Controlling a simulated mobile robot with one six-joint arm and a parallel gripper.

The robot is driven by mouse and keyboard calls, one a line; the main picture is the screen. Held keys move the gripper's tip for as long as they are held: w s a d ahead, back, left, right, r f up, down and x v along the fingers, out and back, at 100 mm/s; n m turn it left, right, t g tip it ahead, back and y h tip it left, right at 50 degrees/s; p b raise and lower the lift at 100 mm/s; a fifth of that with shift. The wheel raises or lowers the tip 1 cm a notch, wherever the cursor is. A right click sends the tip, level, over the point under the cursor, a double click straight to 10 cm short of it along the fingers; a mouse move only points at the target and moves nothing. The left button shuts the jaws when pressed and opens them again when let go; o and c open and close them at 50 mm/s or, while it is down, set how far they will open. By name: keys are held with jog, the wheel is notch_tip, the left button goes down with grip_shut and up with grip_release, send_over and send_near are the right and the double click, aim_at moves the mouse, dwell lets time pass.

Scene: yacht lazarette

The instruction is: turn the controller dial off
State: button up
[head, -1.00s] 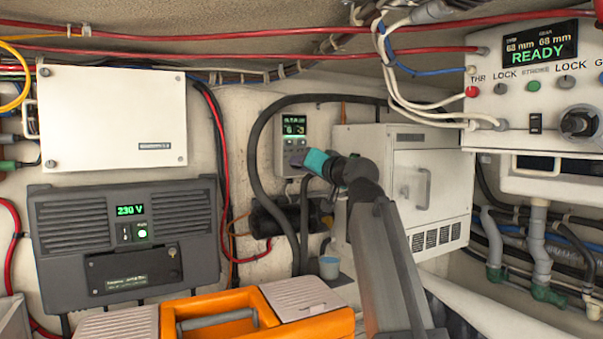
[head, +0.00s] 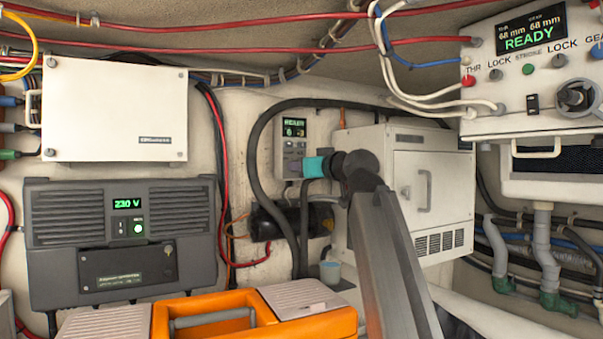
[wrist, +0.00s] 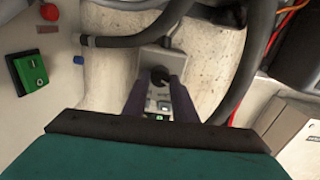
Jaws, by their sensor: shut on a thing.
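The controller (head: 292,136) is a small grey box on the back wall, with a lit green display above its buttons. It also shows in the wrist view (wrist: 149,60), where its dark round dial (wrist: 160,75) is visible. My gripper (wrist: 160,84) has its two dark fingers on either side of the dial and is shut on it. In the head view my teal gripper (head: 303,168) reaches the controller's lower part from the right and hides the dial there. The dial's setting cannot be read.
A black hose (head: 252,158) loops close around the controller. A white cabinet (head: 430,185) stands to its right, behind my arm. A 230 V unit (head: 70,235) and a white box (head: 110,112) are at left. An orange toolbox (head: 285,331) is in front.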

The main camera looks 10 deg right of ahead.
dwell(0.4)
jog(key=o, duration=1)
jog(key=shift+o, duration=0.2)
jog(key=shift+s, duration=0.15)
jog(key=p+v, duration=0.1)
jog(key=v, duration=1.2)
jog(key=shift+s+p, duration=0.2)
jog(key=shift+p, duration=0.2)
jog(key=shift+d, duration=0.15)
